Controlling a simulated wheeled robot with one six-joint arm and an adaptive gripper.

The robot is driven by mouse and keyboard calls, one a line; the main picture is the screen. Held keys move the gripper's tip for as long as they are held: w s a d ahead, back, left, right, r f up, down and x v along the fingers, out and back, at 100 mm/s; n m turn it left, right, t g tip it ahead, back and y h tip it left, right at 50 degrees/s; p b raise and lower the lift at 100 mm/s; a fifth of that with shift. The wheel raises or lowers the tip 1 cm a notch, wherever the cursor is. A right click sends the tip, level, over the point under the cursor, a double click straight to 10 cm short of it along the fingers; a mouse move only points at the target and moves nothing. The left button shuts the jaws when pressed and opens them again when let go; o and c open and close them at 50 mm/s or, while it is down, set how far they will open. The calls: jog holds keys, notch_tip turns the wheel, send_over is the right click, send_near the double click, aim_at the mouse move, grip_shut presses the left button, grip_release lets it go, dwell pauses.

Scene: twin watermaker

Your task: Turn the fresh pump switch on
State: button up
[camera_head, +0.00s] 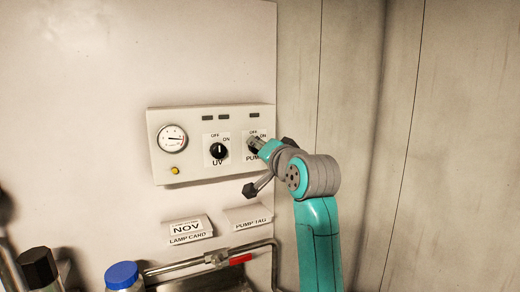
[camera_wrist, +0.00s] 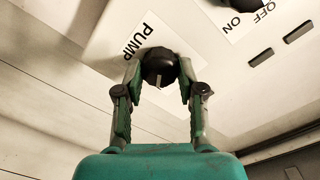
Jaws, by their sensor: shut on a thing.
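The black pump knob (camera_wrist: 158,64) sits between the two fingertips of my gripper (camera_wrist: 159,75) in the wrist view. My gripper is shut on it, with one finger on each side. A pale mark on the knob points toward the bottom of the wrist view. The PUMP label (camera_wrist: 136,42) lies beside the knob. In the head view my gripper (camera_head: 258,147) is at the right end of the control panel (camera_head: 190,125) and covers most of the knob. OFF and ON print shows above it there. In the wrist view, the knob's own OFF and ON print is hidden.
The UV knob (camera_head: 218,151) is left of the pump knob, its pointer up toward OFF. A gauge (camera_head: 172,139) and yellow button (camera_head: 174,171) are further left. Cards (camera_head: 187,229), a red-handled valve (camera_head: 238,260) and a blue-capped container (camera_head: 122,275) are below.

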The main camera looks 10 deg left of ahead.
jog(key=shift+m, duration=0.5)
jog(key=o, duration=1.2)
jog(key=shift+c, duration=0.2)
jog(key=shift+d, duration=0.1)
jog(key=v, duration=1.2)
